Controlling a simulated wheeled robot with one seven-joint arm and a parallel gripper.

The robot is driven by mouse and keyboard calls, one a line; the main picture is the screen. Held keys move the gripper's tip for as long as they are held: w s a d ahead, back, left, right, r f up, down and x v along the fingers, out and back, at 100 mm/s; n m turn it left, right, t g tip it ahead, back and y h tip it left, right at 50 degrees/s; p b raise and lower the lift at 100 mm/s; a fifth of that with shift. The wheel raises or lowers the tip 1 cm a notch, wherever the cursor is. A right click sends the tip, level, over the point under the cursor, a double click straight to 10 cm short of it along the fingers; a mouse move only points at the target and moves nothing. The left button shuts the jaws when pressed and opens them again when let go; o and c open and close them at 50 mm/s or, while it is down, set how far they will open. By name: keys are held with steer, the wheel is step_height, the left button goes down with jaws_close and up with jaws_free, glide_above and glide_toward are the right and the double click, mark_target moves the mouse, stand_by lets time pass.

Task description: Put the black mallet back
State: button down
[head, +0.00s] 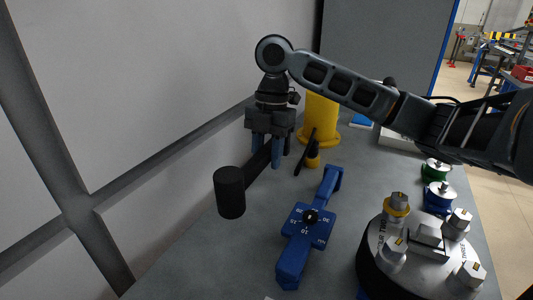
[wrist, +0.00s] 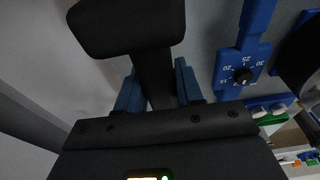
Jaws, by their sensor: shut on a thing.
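The black mallet (head: 230,192) has a cylindrical head toward the front left and a dark handle running back to my gripper. My gripper (head: 266,157) points down with its blue fingers shut on the handle, near the wall side of the grey table (head: 255,250). In the wrist view, the mallet (wrist: 130,25) has its head at the top, and the handle passes between the blue fingers of my gripper (wrist: 158,85). Whether the mallet touches the table is hard to tell.
A blue tool with a numbered dial (head: 306,228) lies right of the mallet. A yellow cylinder (head: 320,112) stands behind my gripper, with a small black-and-yellow item (head: 312,155) beside it. A round fixture with metal blocks (head: 425,250) stands front right. Green (head: 435,170) and blue (head: 438,198) spools are nearby.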

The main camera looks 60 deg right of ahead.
steer(key=shift+f+b, duration=3.2)
steer(key=shift+f, duration=1.1)
steer(key=c, duration=0.6)
jaws_free()
steer(key=shift+c, duration=0.2)
steer(key=shift+d+r, duration=0.25)
steer(key=shift+r, duration=1.05)
steer(key=shift+d+r, duration=0.2)
steer(key=shift+r, duration=1.05)
steer(key=shift+d+r, duration=0.25)
steer(key=shift+r, duration=1.05)
